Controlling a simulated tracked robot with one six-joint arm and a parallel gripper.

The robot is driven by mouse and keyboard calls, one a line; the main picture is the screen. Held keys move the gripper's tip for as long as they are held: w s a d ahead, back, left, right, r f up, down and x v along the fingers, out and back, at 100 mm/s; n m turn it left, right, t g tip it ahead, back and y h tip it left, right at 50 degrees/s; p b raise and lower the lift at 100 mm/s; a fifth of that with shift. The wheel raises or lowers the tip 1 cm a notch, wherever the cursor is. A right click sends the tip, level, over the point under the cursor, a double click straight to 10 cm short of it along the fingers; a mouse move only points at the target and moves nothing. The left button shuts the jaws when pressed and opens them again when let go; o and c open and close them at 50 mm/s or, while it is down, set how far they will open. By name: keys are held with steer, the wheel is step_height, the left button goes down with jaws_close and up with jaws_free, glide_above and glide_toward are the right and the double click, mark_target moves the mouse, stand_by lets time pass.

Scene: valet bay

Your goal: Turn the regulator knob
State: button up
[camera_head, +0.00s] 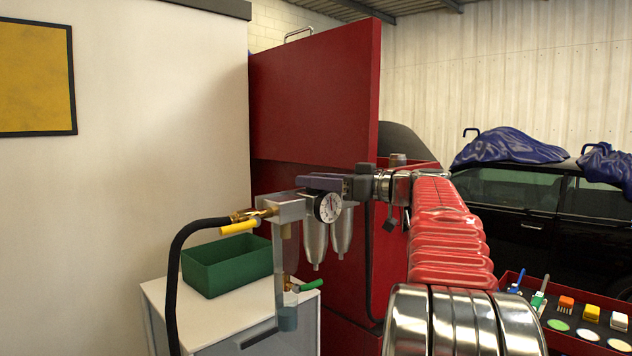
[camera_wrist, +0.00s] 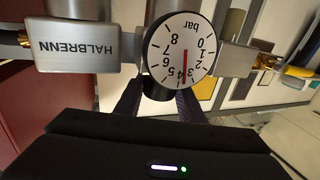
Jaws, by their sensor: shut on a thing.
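The regulator is a grey metal block (camera_head: 285,207) with metal bowls (camera_head: 315,241) beneath it. In the wrist view its labelled block (camera_wrist: 88,48) reads HALBRENN upside down. A round white gauge (camera_head: 329,207) faces me; it is large in the wrist view (camera_wrist: 175,50), its red needle near 3 to 4 bar. My gripper (camera_head: 322,182) reaches in from the right above the gauge. In the wrist view its two purple fingers (camera_wrist: 158,101) are shut on the dark regulator knob (camera_wrist: 158,87), one on each side. The knob is hidden by the gripper in the head view.
A brass valve with a yellow handle (camera_head: 239,228) and a black hose (camera_head: 174,270) are left of the regulator. A green-handled valve (camera_head: 309,286) hangs below. A green bin (camera_head: 227,265) stands on a white cabinet (camera_head: 218,318). A red panel (camera_head: 315,100) rises close behind.

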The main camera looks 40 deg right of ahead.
steer(key=shift+c, duration=1.4)
steer(key=shift+m+h, duration=0.4)
steer(key=shift+h, duration=0.3)
steer(key=shift+a+m+t+h, duration=0.1)
steer(key=shift+m+t+h, duration=0.15)
steer(key=shift+m+h, duration=1)
steer(key=shift+a+m+t+h, duration=0.1)
steer(key=shift+m+t+h, duration=0.15)
steer(key=shift+m+h, duration=1)
steer(key=shift+d+m+g+h, duration=0.1)
steer(key=shift+m+g+h, duration=0.25)
steer(key=shift+h, duration=0.95)
steer(key=shift+d+m+g+h, duration=0.15)
steer(key=shift+m+h, duration=0.4)
steer(key=shift+h, duration=0.75)
steer(key=shift+a+h, duration=0.1)
steer(key=shift+h, duration=0.2)
steer(key=o, duration=1)
steer(key=shift+o, duration=0.2)
